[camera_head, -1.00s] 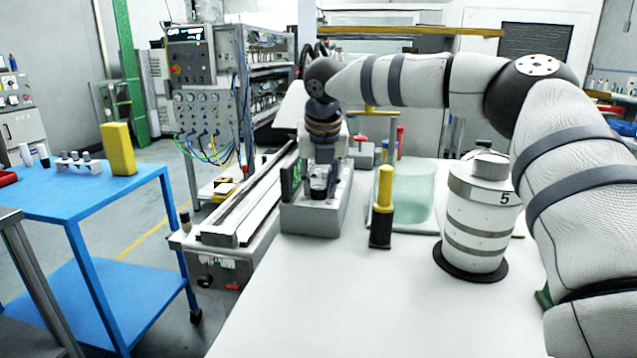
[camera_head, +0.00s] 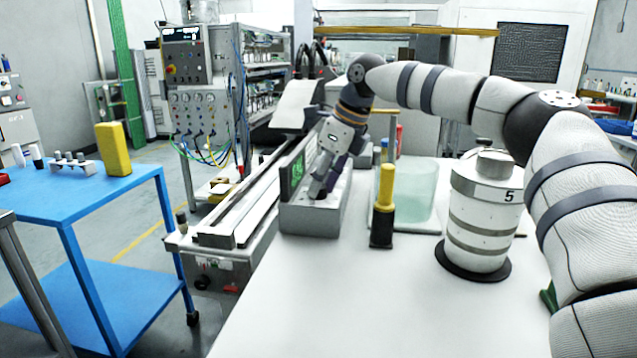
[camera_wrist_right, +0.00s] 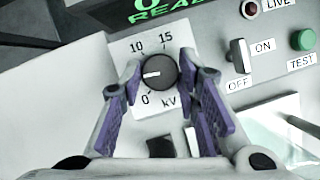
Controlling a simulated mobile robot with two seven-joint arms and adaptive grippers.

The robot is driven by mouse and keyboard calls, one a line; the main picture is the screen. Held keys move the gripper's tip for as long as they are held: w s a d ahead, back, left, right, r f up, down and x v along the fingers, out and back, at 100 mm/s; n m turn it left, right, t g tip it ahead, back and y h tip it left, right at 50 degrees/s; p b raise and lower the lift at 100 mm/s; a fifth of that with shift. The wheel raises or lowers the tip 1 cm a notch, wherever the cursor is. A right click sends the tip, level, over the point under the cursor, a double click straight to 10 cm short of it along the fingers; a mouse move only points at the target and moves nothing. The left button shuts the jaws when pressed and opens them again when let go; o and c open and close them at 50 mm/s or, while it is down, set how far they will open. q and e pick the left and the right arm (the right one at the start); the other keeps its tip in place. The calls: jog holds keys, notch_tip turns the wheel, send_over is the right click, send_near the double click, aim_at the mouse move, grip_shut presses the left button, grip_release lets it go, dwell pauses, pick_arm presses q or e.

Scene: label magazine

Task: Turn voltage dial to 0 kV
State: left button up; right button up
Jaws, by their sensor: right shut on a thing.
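The voltage dial (camera_wrist_right: 158,72) is a round dark knob on a white scale plate marked 0, 10, 15 and kV. Its white pointer line points left, between the 0 and the 10. My right gripper (camera_wrist_right: 160,68) has its purple-padded fingers on either side of the dial and is shut on it. In the head view my right gripper (camera_head: 322,188) reaches down, tilted, to the top of the grey tester box (camera_head: 310,221) and hides the dial there. My left gripper is not in view.
The tester has a green-lettered display (camera_wrist_right: 165,12), an ON/OFF toggle switch (camera_wrist_right: 239,55) and a green TEST button (camera_wrist_right: 303,40). A yellow-and-black handled tool (camera_head: 384,205) and a white cylinder marked 5 (camera_head: 480,220) stand to the right. The front of the table is clear.

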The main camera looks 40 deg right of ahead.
jog(key=n, duration=0.2)
jog(key=n+g+y+b, duration=0.1)
jog(key=n, duration=0.1)
jog(key=shift+w+d+f, duration=0.15)
jog(key=shift+f, duration=0.05)
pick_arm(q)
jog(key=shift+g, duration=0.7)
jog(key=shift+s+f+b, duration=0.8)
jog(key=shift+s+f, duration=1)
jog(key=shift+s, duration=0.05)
pick_arm(e)
jog(key=shift+r+n+g+y, duration=0.15)
jog(key=shift+n+y, duration=0.15)
jog(key=shift+n, duration=0.45)
jog(key=shift+n+g+y, duration=0.15)
jog(key=shift+n+y, duration=0.15)
jog(key=shift+n, duration=0.45)
jog(key=shift+r, duration=0.1)
jog(key=o, duration=0.9)
